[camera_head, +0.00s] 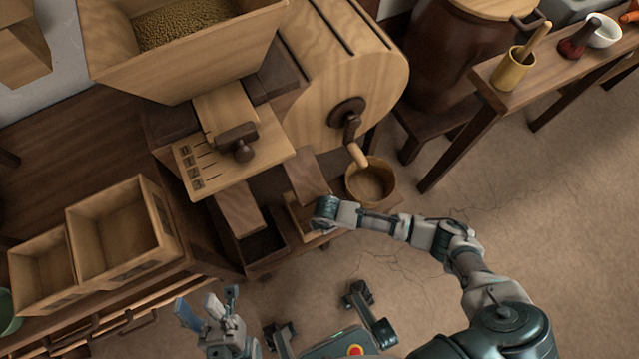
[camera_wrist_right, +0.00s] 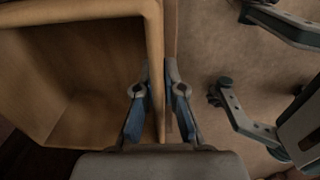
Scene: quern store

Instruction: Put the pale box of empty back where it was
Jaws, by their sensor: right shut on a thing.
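In the right wrist view, the pale box (camera_wrist_right: 90,115) is open-topped and its visible inside is bare. My right gripper (camera_wrist_right: 160,95) is shut on its side wall, one finger on each side. In the head view only a pale edge of the box (camera_head: 297,214) shows, low at the front of the mill. There my right gripper (camera_head: 318,226) is mostly hidden by its own wrist. My left gripper (camera_head: 208,304) is open and empty at the bottom, over the floor, apart from everything.
A wooden mill (camera_head: 345,70) with a grain-filled hopper stands at the back. A round wooden tub (camera_head: 372,182) sits close right of my right wrist. Two pale bins (camera_head: 120,230) stand on the left bench. A side table (camera_head: 545,75) stands at right. Floor between is clear.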

